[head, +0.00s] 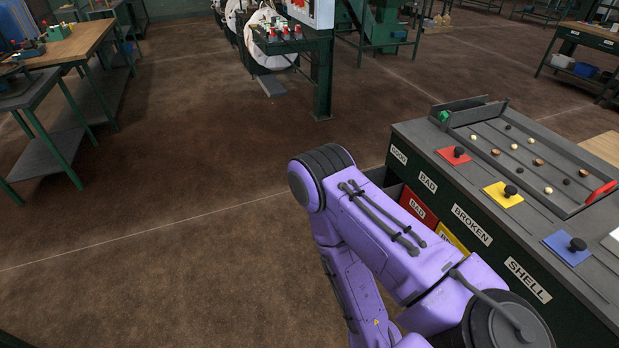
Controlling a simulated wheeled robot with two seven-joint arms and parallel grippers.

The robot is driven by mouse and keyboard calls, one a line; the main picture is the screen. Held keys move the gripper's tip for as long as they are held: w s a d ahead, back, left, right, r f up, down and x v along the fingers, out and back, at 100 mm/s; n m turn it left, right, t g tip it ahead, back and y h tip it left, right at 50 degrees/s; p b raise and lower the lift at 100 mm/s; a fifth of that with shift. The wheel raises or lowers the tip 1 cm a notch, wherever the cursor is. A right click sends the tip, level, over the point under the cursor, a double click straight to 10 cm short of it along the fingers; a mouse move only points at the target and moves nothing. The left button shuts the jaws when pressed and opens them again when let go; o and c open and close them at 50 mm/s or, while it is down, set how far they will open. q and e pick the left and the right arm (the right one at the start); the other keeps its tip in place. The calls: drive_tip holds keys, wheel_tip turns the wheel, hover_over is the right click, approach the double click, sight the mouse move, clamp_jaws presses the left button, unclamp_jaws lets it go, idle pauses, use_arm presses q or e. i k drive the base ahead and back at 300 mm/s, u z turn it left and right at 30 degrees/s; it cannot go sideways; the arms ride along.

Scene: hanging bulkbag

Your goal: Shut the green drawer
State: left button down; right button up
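The sorting bench (560,265) stands at the right, with labels GOOD, BAD, BROKEN and SHELL along its edge. Under them I see a red drawer front (418,206) and part of a yellow drawer front (453,238). No green drawer front shows. Below the GOOD label (398,155), a grey edge (376,174) juts out from the bench, and my purple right arm hides the rest of it. My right arm crosses in front of the bench's drawer side; its gripper is out of sight. My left gripper is not in view.
On the bench top are a sorting tray (530,150) with small pieces and red (446,153), yellow (495,196) and blue (562,250) plates with black knobs. A workbench (65,45) stands far left. The brown floor left of my arm is clear.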

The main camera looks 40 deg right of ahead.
sight(377, 176)
drive_tip(key=z, duration=0.4)
drive_tip(key=i, duration=0.9)
drive_tip(key=z, duration=0.95)
drive_tip(key=i, duration=0.4)
drive_tip(key=z, duration=0.35)
